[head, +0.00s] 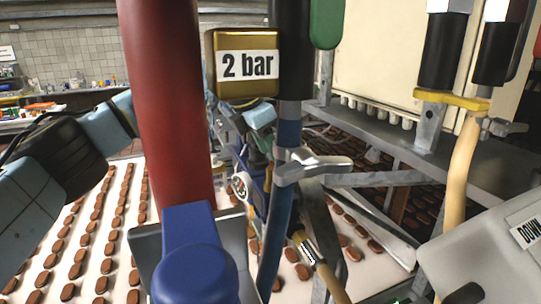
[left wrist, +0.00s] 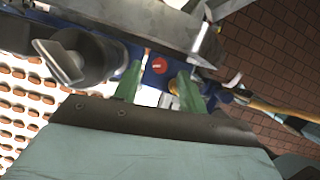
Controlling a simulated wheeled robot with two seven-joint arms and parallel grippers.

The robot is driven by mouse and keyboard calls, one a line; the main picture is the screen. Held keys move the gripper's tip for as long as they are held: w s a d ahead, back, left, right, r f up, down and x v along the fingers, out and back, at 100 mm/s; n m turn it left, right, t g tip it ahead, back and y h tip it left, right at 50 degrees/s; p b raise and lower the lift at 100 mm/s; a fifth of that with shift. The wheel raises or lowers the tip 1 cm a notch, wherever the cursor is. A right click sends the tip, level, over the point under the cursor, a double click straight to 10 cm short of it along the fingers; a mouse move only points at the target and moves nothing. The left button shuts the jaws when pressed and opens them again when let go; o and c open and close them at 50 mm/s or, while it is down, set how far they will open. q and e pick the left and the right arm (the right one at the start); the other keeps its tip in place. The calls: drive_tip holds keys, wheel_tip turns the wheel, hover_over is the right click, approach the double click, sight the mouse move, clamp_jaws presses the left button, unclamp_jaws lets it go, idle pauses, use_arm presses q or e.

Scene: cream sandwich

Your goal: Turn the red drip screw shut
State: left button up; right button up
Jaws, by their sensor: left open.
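In the left wrist view, a small red round screw head (left wrist: 159,66) with a pale mark sits on a blue part (left wrist: 150,79). My left gripper (left wrist: 161,73) is open, with its two green fingers on either side of the red head as seen from the wrist. I cannot tell whether they touch it or how far off it is. In the head view my left arm comes in from the left and passes behind a thick red pipe. The gripper there is mostly hidden among blue and grey parts, and I cannot make out the red screw. My right gripper is not in view.
The red pipe (head: 165,95) and a blue knob (head: 193,262) stand close in front. A brass block marked "2 bar" (head: 240,88), a blue hose (head: 275,230) and a grey lever (head: 312,168) crowd the middle. Brown biscuits (head: 80,262) lie in rows on a white belt.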

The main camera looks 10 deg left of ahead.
use_arm(q)
drive_tip(key=b+v, duration=0.1)
drive_tip(key=v, duration=1)
drive_tip(key=shift+s+r+b, duration=0.15)
drive_tip(key=shift+s+b, duration=0.05)
drive_tip(key=shift+b, duration=0.1)
